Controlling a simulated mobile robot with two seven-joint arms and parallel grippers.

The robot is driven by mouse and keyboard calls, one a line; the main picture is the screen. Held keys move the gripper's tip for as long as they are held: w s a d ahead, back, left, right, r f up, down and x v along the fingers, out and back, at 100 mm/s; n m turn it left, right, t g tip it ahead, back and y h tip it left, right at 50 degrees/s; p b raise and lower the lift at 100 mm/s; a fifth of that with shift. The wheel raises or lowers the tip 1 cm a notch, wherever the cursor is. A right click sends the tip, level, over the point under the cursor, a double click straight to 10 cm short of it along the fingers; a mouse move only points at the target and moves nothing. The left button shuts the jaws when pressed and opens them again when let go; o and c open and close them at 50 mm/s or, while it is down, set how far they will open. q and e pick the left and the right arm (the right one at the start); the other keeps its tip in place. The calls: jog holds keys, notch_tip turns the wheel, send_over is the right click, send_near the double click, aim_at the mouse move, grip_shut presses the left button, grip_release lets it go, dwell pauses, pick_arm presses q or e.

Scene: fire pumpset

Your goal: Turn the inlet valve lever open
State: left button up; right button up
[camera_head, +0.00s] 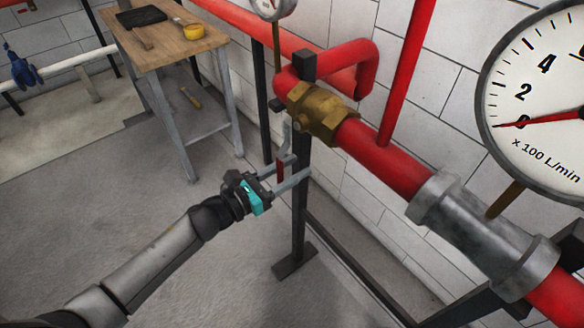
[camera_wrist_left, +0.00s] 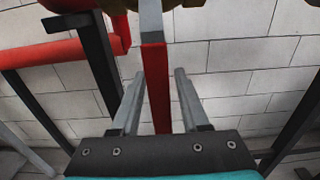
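The inlet valve lever has a grey metal shank and a red handle (camera_head: 281,170). It hangs down below the brass valve body (camera_head: 322,112) on the red pipe. My left gripper (camera_head: 299,166) is at the lever with its fingers apart, one on each side of the red handle. In the left wrist view the red handle (camera_wrist_left: 156,88) runs between the open fingers (camera_wrist_left: 159,74), with a visible gap on both sides. My right gripper is not in view.
A dark support post (camera_head: 299,215) stands just behind the lever. A large flow gauge (camera_head: 540,105) is at the right. A wooden table (camera_head: 165,45) with tools stands at the back left. The floor left of the post is mostly clear.

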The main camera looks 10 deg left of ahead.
pick_arm(q)
grip_shut()
dwell(1.1)
